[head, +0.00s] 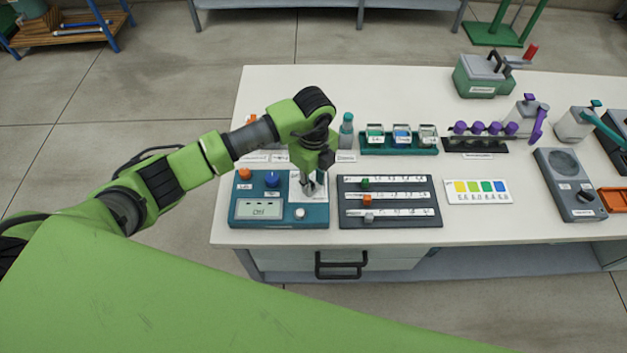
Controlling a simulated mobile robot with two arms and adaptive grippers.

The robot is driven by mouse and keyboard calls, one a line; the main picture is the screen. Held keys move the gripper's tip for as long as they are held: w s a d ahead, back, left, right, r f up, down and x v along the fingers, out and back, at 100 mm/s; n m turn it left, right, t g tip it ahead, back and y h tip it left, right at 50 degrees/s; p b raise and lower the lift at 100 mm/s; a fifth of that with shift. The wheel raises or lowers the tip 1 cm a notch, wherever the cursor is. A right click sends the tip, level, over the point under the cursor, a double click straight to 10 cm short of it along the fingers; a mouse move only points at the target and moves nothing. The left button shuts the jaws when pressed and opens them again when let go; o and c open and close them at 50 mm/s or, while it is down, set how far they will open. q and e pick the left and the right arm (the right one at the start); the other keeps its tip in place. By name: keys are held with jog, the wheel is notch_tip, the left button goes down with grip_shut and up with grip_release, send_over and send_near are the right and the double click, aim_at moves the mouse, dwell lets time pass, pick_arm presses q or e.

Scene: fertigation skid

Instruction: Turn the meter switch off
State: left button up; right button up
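The meter is probably the blue-teal box (278,222) at the table's left front, with a display (260,209), an orange knob (245,174), a blue knob (272,179) and a round white button (300,213). My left gripper (308,188) points down over the box's back right part. Its fingertips are at or just above the panel; I cannot tell whether they touch. It covers that part of the panel, so no switch shows clearly there. Whether its fingers are open or shut is too small to tell. My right gripper is not in view.
Right of the box lies a dark slider panel (390,217). Behind stand a bottle (346,131) and a green rack of jars (399,147). A colour card (479,191) and a grey dial device (570,185) are farther right. The table's back left (275,85) is clear.

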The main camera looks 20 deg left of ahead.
aim_at(314, 185)
pick_arm(q)
jog(key=shift+r, duration=0.1)
notch_tip(314, 185, up, 12)
dwell(0.6)
dwell(0.4)
